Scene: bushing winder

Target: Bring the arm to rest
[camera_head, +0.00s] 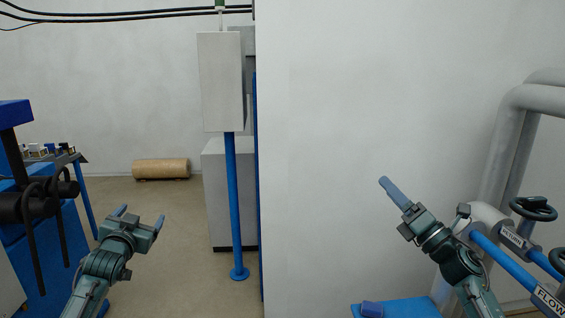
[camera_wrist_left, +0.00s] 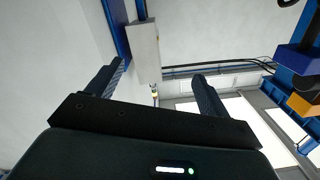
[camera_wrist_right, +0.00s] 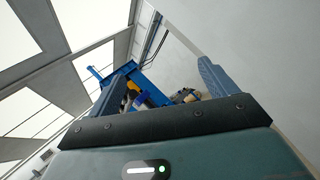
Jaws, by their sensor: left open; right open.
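My left gripper (camera_head: 139,220) is raised at the lower left of the head view. Its two blue fingers are apart and nothing is between them; they also show spread in the left wrist view (camera_wrist_left: 155,85). My right gripper (camera_head: 394,192) is raised at the right of the head view, in front of the pale wall. It is seen edge-on there, so its fingers overlap. In the right wrist view (camera_wrist_right: 165,85) the gap between its fingers holds nothing. Neither gripper touches anything.
Blue machinery (camera_head: 55,220) stands at the left. A grey cabinet box (camera_head: 221,82) on a blue post (camera_head: 235,200) stands in the middle. Grey pipes (camera_head: 503,150) and a dark handwheel (camera_head: 533,208) are close to my right arm. A brown roll (camera_head: 161,169) lies on the floor behind.

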